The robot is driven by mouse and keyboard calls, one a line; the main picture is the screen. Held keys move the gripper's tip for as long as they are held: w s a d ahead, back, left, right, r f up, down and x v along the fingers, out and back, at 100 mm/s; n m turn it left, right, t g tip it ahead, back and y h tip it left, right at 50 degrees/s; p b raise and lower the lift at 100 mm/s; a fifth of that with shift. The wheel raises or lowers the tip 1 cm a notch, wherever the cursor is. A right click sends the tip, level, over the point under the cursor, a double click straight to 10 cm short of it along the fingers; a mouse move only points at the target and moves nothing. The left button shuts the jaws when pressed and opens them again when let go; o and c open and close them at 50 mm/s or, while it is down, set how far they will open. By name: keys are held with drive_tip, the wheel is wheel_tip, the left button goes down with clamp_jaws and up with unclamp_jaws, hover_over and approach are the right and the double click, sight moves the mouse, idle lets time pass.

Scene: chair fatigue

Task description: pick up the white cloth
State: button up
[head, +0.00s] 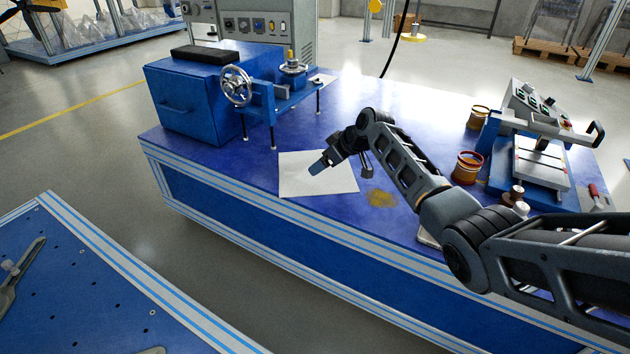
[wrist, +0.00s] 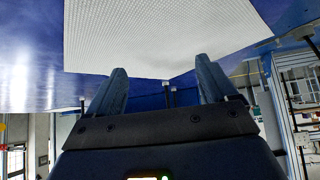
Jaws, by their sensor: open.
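The white cloth (head: 338,184) lies flat on the blue workbench (head: 245,168), near its front edge. My gripper (head: 318,168) is just above the cloth in the head view and covers a small part of it. In the wrist view the cloth (wrist: 165,35) fills the upper middle as a textured white sheet. My gripper's two fingers (wrist: 162,85) stand apart there, with nothing between them. The fingertips overlap the cloth's edge in that view, but I cannot tell whether they touch it.
A blue box (head: 195,98) and a handwheel fixture (head: 237,86) stand behind the cloth. A brownish stain (head: 381,198) lies to its right. Copper-coloured pots (head: 467,167) and a bench machine (head: 540,160) stand farther right. A perforated table (head: 75,285) is at the lower left.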

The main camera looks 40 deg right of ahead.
drive_tip(key=shift+b+x, duration=1.05)
drive_tip(key=shift+x, duration=0.4)
drive_tip(key=shift+f, duration=0.15)
drive_tip(key=c, duration=1.4)
drive_tip(key=shift+c, duration=0.5)
drive_tip(key=shift+r, duration=0.25)
clamp_jaws()
wheel_tip(320, 180, up, 12)
drive_tip(key=p, duration=1)
drive_tip(key=shift+f, duration=0.1)
wheel_tip(320, 180, up, 9)
drive_tip(key=p, duration=0.8)
hover_over(321, 174)
drive_tip(key=shift+b, duration=0.35)
